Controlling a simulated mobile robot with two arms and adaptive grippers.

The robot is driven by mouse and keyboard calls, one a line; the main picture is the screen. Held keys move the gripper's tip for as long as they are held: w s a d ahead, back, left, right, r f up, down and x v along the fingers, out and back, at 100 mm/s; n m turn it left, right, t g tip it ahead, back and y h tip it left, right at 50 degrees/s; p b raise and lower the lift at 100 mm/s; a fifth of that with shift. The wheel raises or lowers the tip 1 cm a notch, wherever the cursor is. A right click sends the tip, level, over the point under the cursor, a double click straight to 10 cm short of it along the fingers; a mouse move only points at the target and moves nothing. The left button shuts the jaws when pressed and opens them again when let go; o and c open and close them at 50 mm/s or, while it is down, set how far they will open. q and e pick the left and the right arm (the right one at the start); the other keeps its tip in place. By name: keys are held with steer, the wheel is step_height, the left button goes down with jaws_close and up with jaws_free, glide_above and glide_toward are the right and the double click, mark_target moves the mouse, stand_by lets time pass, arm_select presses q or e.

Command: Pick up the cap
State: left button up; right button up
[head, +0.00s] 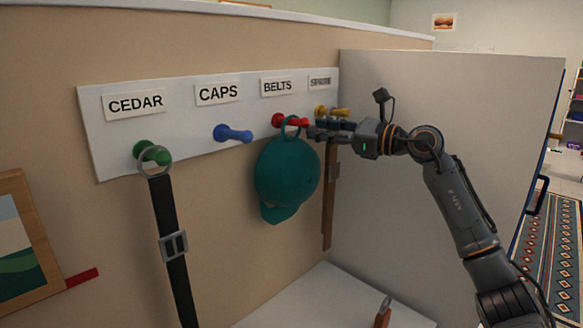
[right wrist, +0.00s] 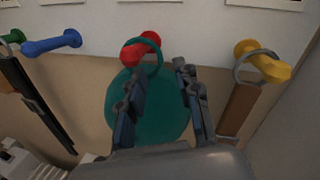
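The teal cap (head: 286,178) hangs by its teal loop (head: 293,127) from the red peg (head: 278,121), under the BELTS label. My right gripper (head: 314,133) is just right of the loop, close to the peg. In the right wrist view, the fingers of my right gripper (right wrist: 158,78) are apart, with the cap (right wrist: 158,112) behind them. The loop (right wrist: 157,62) shows at the fingertips, left of centre. I cannot tell whether the fingers touch it. The blue peg (head: 234,133) under the CAPS label (head: 218,93) is empty. My left gripper is out of view.
A black belt (head: 168,230) hangs on the green peg (head: 150,152). A brown strip (head: 329,205) hangs from the yellow peg (head: 335,111), close to my right gripper. A pale panel (head: 440,130) stands behind my right arm. A framed picture (head: 40,220) is at left.

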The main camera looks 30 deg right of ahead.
mark_target(306, 152)
steer(key=p+x, duration=0.2)
steer(key=x, duration=0.2)
steer(key=shift+w+d, duration=0.1)
steer(key=shift+d, duration=0.05)
steer(key=shift+w+f, duration=0.1)
steer(key=shift+w, duration=0.2)
steer(key=shift+a, duration=0.2)
steer(key=shift+d, duration=0.1)
steer(key=shift+c, duration=0.2)
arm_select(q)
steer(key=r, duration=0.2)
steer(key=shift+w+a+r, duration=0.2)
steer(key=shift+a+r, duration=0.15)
arm_select(e)
jaws_close()
